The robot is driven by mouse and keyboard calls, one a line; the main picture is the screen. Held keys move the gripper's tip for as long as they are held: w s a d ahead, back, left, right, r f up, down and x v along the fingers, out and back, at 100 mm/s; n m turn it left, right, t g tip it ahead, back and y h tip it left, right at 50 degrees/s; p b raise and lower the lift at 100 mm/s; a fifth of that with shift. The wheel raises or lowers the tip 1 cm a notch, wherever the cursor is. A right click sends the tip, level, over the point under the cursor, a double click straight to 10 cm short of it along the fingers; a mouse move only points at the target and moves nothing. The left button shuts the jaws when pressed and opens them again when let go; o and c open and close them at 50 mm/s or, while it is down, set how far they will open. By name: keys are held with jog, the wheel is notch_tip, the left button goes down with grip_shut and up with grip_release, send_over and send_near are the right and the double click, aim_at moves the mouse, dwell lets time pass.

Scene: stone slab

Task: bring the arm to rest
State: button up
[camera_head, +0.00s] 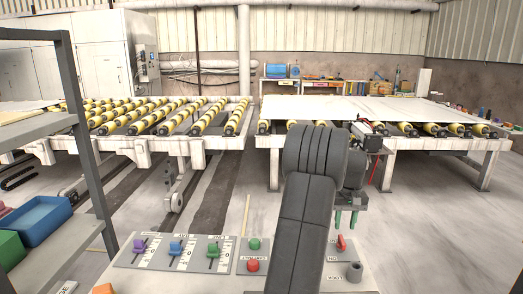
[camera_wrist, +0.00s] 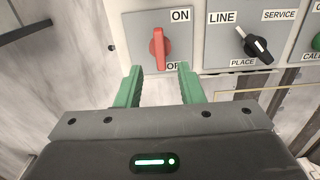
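My gripper (camera_head: 346,218) hangs in front of my dark arm link above the right part of the console. In the wrist view its two green fingers (camera_wrist: 161,88) are spread apart with nothing between them, so it is open and empty. Beyond the fingertips is a red rotary switch (camera_wrist: 157,48) on a grey plate marked ON and OFF. Its handle stands roughly upright in that view, and the fingers appear apart from it. A red handle (camera_head: 341,242) also shows on the console in the head view, just below the gripper.
The console (camera_head: 130,258) carries purple, blue and green levers, a green button (camera_head: 254,244) and a red button (camera_head: 253,266). A black knob (camera_wrist: 256,46) sits right of the switch. A white slab (camera_head: 375,109) lies on the right roller table. Shelving with bins (camera_head: 40,219) stands left.

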aim_at(342, 240)
notch_tip(342, 240, down, 7)
jog(key=shift+r+p, duration=0.2)
jog(key=shift+p, duration=0.1)
